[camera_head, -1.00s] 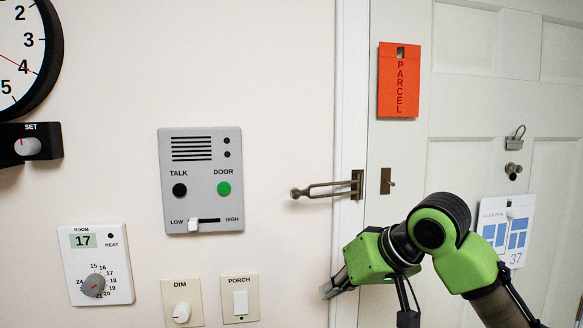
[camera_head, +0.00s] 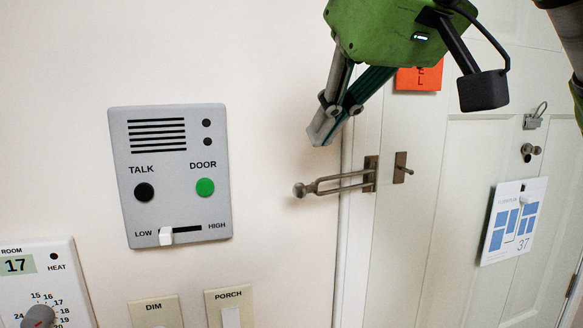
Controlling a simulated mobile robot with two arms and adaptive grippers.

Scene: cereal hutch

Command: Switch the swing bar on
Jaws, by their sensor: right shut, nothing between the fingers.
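The swing bar (camera_head: 338,184) is a brushed metal loop with a rounded knob at its left end. It is hinged on a plate at the door frame and points left, away from the door, in front of the wall. The catch (camera_head: 403,169), a small plate with a stud, is on the door to the right of the hinge. My right gripper (camera_head: 322,134) comes down from above, with its closed fingertips above the bar and apart from it in the picture. It holds nothing. My left gripper is not in view.
An intercom panel (camera_head: 190,215) is on the wall to the left, with a thermostat (camera_head: 66,290) and DIM (camera_head: 140,308) and PORCH (camera_head: 218,297) switches below. An orange parcel tag (camera_head: 415,80), a padlock (camera_head: 536,118) and a floor-plan card (camera_head: 497,250) are on the door.

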